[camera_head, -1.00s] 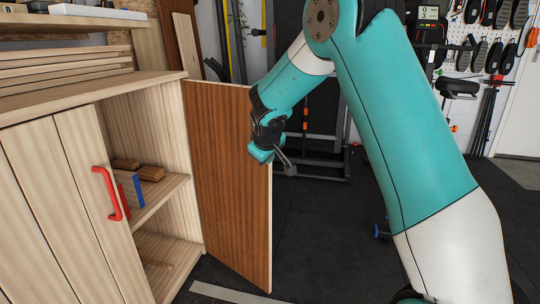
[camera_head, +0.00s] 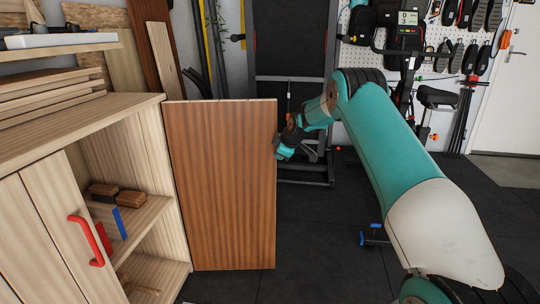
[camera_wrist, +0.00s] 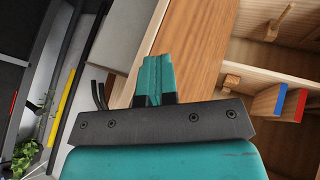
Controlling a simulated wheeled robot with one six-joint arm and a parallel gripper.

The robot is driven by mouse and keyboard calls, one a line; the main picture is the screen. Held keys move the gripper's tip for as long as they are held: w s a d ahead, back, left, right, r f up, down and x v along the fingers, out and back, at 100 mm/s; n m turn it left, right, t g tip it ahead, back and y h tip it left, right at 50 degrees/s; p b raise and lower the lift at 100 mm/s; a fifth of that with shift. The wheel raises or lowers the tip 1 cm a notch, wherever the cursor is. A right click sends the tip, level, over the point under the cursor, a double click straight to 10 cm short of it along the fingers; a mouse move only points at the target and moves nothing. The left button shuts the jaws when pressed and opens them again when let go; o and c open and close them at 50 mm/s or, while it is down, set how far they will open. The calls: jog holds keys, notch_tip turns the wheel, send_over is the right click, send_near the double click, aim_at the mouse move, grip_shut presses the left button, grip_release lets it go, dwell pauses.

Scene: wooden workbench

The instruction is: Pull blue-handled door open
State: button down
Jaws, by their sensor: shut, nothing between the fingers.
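The brown cabinet door (camera_head: 220,185) stands wide open, its broad face toward the head camera. No blue handle shows on the visible face, and the door's other side is hidden. My gripper (camera_head: 279,146) is at the door's upper right edge, partly overlapped by it in the head view; I cannot tell whether they touch. In the wrist view its teal fingers (camera_wrist: 157,80) are shut together with nothing between them, in front of a brown wooden surface (camera_wrist: 195,45).
The cabinet's open shelf (camera_head: 140,225) holds brown blocks (camera_head: 117,193) and a blue piece (camera_head: 119,222). A closed door with a red handle (camera_head: 86,240) is on the left. Exercise equipment (camera_head: 300,90) stands behind.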

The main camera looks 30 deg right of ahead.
jog(key=shift+w+d, duration=0.2)
jog(key=shift+w, duration=0.1)
jog(key=shift+w+a, duration=0.1)
jog(key=shift+a, duration=0.1)
